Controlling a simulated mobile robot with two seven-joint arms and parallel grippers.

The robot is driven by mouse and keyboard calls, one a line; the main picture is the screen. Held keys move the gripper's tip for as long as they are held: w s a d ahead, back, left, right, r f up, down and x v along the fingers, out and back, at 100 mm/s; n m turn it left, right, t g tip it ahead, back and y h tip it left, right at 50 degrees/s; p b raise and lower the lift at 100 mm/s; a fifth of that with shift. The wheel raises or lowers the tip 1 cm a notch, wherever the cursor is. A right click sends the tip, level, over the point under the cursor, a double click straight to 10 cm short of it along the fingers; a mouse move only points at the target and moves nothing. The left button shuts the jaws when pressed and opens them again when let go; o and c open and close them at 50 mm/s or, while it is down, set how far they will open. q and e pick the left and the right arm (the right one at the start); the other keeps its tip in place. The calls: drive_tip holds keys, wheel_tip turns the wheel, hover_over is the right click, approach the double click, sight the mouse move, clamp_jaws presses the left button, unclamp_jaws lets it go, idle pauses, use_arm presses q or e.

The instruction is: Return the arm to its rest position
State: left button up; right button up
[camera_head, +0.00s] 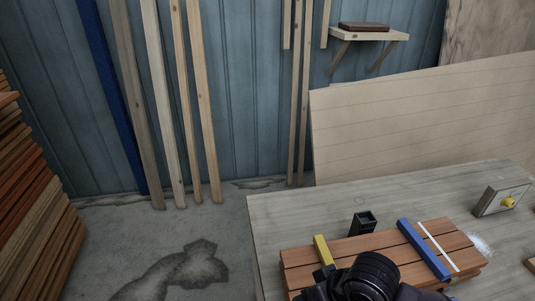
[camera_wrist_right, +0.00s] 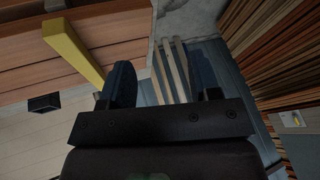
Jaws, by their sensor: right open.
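My right arm comes in at the bottom of the head view, its dark wrist over the front edge of the reddish wooden planks (camera_head: 375,246). In the right wrist view my right gripper (camera_wrist_right: 167,80) has its two dark fingers well apart, with nothing between them. A yellow bar (camera_head: 321,249) lies across the left end of the planks, close to the wrist in the head view. My left gripper is in neither view.
The planks lie on a pale workbench (camera_head: 275,215). A blue bar (camera_head: 423,249) and a white strip (camera_head: 438,246) cross them. A small black open box (camera_head: 364,222) and a grey box with a yellow knob (camera_head: 501,199) stand nearby. Stacked boards (camera_head: 35,190) are at left; floor (camera_head: 110,235) is clear between.

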drive_tip(key=s+d+f+m+h, duration=0.25)
drive_tip(key=s+d, duration=0.35)
drive_tip(key=d, duration=0.3)
drive_tip(key=s+d+f+m+h, duration=0.1)
drive_tip(key=s+d+m+h, duration=0.15)
drive_tip(key=s+d, duration=0.5)
drive_tip(key=w+f+t, duration=0.2)
drive_tip(key=f, duration=0.2)
drive_tip(key=w+d+f+t+b, duration=0.1)
drive_tip(key=w+f+t, duration=0.2)
drive_tip(key=f, duration=0.1)
drive_tip(key=w+d+f+t+b, duration=0.1)
drive_tip(key=w+f+t, duration=0.1)
drive_tip(key=w+f, duration=0.1)
drive_tip(key=shift+f+n, duration=0.4)
drive_tip(key=shift+w+f+t, duration=0.1)
drive_tip(key=shift+f+t, duration=0.5)
drive_tip(key=shift+t, duration=0.1)
